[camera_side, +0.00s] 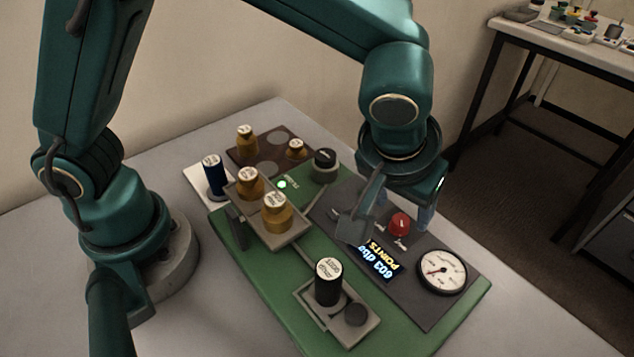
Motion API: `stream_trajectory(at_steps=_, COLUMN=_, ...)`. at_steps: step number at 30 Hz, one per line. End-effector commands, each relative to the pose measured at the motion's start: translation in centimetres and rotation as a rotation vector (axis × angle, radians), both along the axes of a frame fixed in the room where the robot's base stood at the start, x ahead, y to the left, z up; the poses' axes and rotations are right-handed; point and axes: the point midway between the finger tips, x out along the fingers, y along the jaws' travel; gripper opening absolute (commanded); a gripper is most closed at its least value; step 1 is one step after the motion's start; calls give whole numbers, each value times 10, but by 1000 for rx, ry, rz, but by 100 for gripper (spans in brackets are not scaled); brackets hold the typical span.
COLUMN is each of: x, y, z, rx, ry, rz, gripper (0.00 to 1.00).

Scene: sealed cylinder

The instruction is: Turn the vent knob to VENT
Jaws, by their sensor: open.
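A red knob (400,224) stands on the dark grey panel (450,311), with small white marks beside it that are too small to read. It looks like the vent knob, but I cannot confirm the label. My gripper (394,212) points down over this panel, with its fingers apart. In the picture the red knob shows between the fingers, with the far finger partly behind it. I see no contact with the knob, and cannot tell how far the fingers reach down around it.
A dial gauge (441,271) and a lit display (379,263) are on the panel. A black round knob (325,165) stands behind.

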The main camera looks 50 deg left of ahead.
Motion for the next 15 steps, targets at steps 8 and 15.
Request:
stream_trajectory(at_steps=8, x=13, y=4, z=-32, rx=2, ry=3, rz=4, gripper=64)
stream_trajectory(at_steps=15, x=17, y=5, z=-40, rx=0, ry=1, rz=3, gripper=64)
